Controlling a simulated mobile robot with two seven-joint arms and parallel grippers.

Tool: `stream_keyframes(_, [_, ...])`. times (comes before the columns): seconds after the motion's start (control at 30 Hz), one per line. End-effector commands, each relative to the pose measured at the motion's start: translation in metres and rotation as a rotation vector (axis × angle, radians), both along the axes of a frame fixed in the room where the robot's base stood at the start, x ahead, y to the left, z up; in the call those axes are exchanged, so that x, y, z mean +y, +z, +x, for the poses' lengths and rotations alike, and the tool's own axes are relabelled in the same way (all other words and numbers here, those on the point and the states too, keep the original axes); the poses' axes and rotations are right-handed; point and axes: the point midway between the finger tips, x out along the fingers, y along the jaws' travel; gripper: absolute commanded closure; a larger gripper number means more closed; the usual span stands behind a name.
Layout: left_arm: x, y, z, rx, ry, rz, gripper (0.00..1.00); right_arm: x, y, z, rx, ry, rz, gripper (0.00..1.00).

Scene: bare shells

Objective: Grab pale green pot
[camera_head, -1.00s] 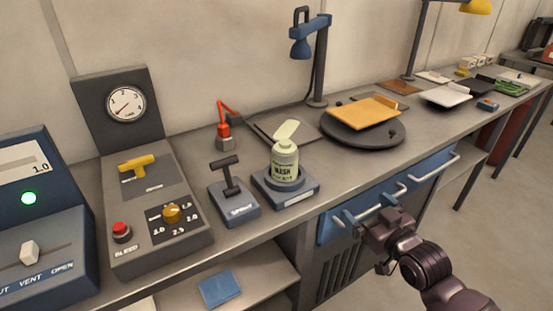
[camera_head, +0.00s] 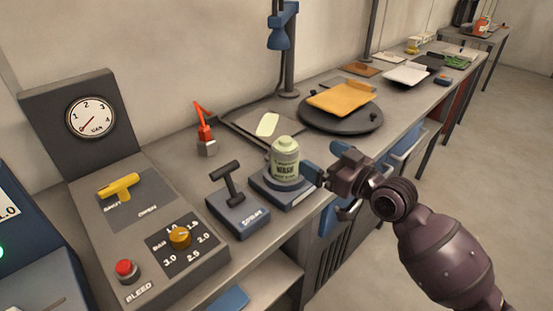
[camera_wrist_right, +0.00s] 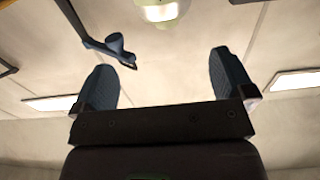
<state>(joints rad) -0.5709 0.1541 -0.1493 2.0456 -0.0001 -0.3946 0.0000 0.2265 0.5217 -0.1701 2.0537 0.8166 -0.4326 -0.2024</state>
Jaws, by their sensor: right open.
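The pale green pot (camera_head: 285,163), labelled WASH, stands upright on a dark blue-grey stand (camera_head: 296,197) near the bench's front edge. My right gripper (camera_head: 330,192) is open and empty just right of the pot, its fingers pointing towards it. One blue fingertip appears close to the pot's right side; I cannot tell whether it touches. In the right wrist view, the open fingers (camera_wrist_right: 166,82) have nothing between them, and a pale rounded piece (camera_wrist_right: 162,10), probably the pot, is cut off at the top edge. My left gripper is not in view.
A dark lever box (camera_head: 238,214) stands left of the pot's stand. A pale green flat piece (camera_head: 267,125) and a red-armed device (camera_head: 206,140) are behind. A round dark plate (camera_head: 360,120) bearing an orange board (camera_head: 341,99) lies to the right, near a blue lamp (camera_head: 283,35).

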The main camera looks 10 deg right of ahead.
Motion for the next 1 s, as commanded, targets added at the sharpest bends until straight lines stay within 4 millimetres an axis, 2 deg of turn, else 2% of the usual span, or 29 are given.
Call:
stream_keyframes(0.17, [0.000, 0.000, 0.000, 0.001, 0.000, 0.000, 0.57, 0.004, 0.000, 0.002, 0.000, 0.016, -0.001, 0.00])
stream_keyframes(0.5, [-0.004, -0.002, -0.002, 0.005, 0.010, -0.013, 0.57, 0.029, -0.001, 0.038, -0.002, 0.016, -0.005, 0.00])
stream_keyframes(0.77, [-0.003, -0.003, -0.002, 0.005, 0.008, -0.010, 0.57, 0.039, -0.002, 0.051, -0.002, 0.016, -0.006, 0.00])
stream_keyframes(1.0, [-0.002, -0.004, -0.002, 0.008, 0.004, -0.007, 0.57, 0.060, -0.004, 0.076, -0.002, 0.015, -0.003, 0.00])
